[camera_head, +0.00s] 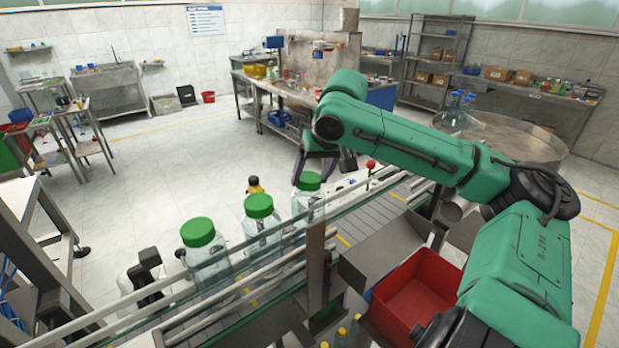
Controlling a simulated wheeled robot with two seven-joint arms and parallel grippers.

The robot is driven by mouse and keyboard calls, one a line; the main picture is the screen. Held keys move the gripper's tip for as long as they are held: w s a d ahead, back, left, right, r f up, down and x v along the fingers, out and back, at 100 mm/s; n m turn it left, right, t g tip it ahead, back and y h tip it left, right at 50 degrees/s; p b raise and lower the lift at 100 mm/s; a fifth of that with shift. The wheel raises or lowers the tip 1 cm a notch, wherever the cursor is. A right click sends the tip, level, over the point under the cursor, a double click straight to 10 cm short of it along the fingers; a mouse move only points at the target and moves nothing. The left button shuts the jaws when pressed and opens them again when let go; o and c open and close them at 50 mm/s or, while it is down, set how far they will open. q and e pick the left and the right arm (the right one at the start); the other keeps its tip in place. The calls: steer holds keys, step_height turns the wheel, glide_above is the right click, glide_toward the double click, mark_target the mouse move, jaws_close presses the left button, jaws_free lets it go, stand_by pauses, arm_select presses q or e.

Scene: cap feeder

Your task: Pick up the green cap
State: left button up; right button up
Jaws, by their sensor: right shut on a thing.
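Several clear jars with green caps stand in a row on the conveyor (375,217). The far jar's green cap (308,181) is between the fingers of my right gripper (311,176), which is shut on it. This cap is at the top of its jar (307,207); I cannot tell whether it is seated or slightly lifted. The middle jar's green cap (258,205) and the near jar's green cap (197,232) sit on their jars, apart from the gripper.
Metal rails (180,292) run along the conveyor beside the jars. An upright metal post (316,265) stands in front of them. A red bin (418,290) is below my right arm. A round metal table (505,135) holds clear bottles (458,108) behind the arm.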

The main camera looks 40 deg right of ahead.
mark_target(310, 179)
steer(key=shift+r, duration=0.1)
steer(key=shift+d+r, duration=0.1)
steer(key=shift+r, duration=0.15)
step_height(310, 179, up, 19)
steer(key=p, duration=0.2)
steer(key=shift+r, duration=0.15)
